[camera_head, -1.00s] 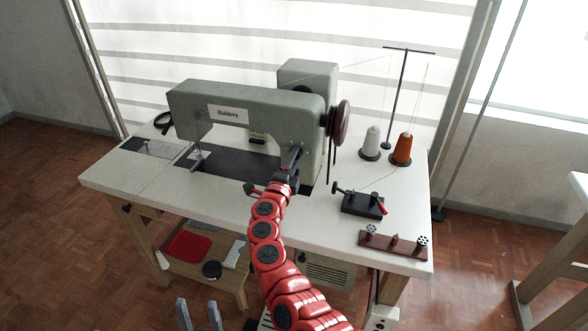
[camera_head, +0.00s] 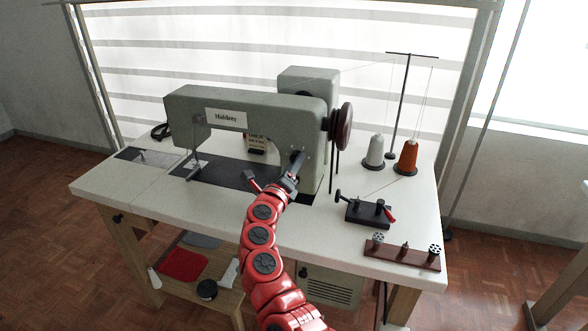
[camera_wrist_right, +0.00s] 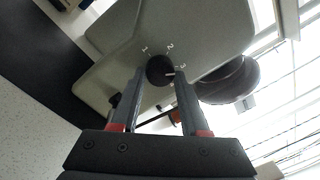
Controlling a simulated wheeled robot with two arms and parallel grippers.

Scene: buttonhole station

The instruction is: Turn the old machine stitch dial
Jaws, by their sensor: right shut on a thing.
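The grey-green old sewing machine (camera_head: 250,108) stands on the white table. Its dark round stitch dial (camera_wrist_right: 160,69) is on the machine's upright, with the numbers 1, 2 and 3 around it. The dial's white mark points right in the right wrist view, close to the 3. My right gripper (camera_wrist_right: 160,80) is shut on the dial, one finger on each side of it. In the head view, my right gripper (camera_head: 298,158) reaches the front of the upright and hides the dial. My left gripper is not in view.
The dark red handwheel (camera_head: 341,128) is right of the dial. Grey (camera_head: 375,151) and orange (camera_head: 407,157) thread cones stand by a thread stand. A black winder (camera_head: 366,211) and a brown rack (camera_head: 402,251) are at the table's right front. The table's left front is clear.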

